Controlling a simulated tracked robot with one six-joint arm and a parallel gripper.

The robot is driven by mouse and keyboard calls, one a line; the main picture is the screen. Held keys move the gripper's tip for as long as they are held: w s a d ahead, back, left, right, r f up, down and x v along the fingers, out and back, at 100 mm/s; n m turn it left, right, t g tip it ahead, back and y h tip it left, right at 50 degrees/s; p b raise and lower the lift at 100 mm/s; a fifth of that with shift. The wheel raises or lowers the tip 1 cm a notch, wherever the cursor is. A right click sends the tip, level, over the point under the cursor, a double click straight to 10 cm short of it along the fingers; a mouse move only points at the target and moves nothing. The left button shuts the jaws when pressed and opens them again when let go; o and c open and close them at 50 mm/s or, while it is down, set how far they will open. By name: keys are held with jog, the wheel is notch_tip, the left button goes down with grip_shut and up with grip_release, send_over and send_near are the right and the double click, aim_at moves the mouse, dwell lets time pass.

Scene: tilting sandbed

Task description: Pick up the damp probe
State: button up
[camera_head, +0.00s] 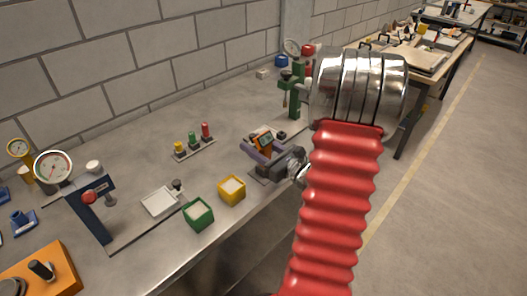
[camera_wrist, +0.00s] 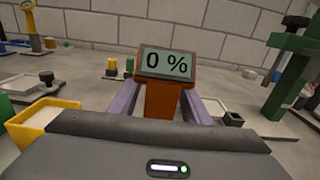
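The damp probe, an orange handheld device (camera_head: 265,138) with a tilted screen, stands upright on the metal bench in the head view. In the wrist view the probe (camera_wrist: 162,100) is straight ahead, and its screen reads "0 %". My gripper (camera_head: 267,149) has purple fingers, one on each side of the probe's orange body. In the wrist view my gripper (camera_wrist: 161,98) appears open, with a gap at the left finger; the right fingertip is very close to the body, and contact there is unclear. The probe's lower end is hidden behind my gripper housing.
A yellow box (camera_head: 232,190) and a green box (camera_head: 198,214) stand left of my gripper. A rack with coloured plugs (camera_head: 193,147) is behind. A green gauge stand (camera_head: 295,90) rises at the back right.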

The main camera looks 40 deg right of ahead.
jog(key=c, duration=0.8)
jog(key=shift+r, duration=0.1)
jog(key=shift+r, duration=4.95)
jog(key=shift+r, duration=3)
